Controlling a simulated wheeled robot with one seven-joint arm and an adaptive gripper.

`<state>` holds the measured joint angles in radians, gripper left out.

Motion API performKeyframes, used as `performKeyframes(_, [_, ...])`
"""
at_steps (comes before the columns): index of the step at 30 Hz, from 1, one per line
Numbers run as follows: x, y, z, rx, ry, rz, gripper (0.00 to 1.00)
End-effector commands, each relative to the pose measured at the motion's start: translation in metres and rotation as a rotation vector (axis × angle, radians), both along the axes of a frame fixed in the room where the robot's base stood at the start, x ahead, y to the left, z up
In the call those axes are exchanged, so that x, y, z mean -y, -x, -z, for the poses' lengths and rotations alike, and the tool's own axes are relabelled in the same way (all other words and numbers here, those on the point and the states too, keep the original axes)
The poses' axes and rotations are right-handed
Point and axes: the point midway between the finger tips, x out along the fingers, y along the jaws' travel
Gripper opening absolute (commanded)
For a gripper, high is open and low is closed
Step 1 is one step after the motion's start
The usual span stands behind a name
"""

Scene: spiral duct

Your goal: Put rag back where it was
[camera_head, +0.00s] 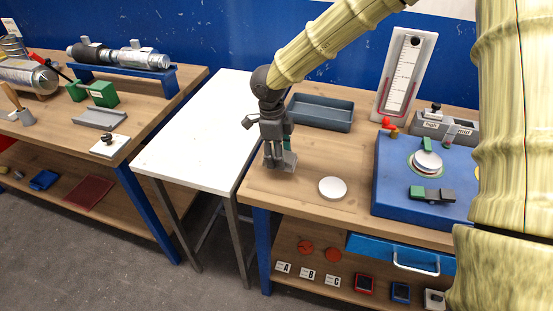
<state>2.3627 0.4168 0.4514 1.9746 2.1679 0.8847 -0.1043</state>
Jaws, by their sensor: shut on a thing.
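My gripper (279,160) points down at the front left of the right workbench, left of a round white disc. It is shut on a small grey piece (289,162) low between and beside its fingers, close to the bench top. The piece looks like the rag, but the fingers hide much of it and its outline is hard to make out. I cannot tell whether it touches the wood.
The right workbench (310,185) holds a grey tray (322,126), the white disc (332,188), a blue box (385,195) and a tall gauge board (382,95). A bare white table (185,160) stands left. The left workbench (130,133) carries several tools.

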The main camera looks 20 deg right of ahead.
Motion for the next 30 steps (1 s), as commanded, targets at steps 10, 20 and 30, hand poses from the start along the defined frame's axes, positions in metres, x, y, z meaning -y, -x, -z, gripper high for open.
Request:
performKeyframes(10, [-0.003,-0.006,0.017,-0.001,0.000,-0.001,0.25])
performKeyframes(20, [-0.003,-0.006,0.036,0.000,-0.002,0.000,0.25])
performKeyframes(30, [-0.003,-0.006,0.039,0.000,-0.001,0.000,0.71])
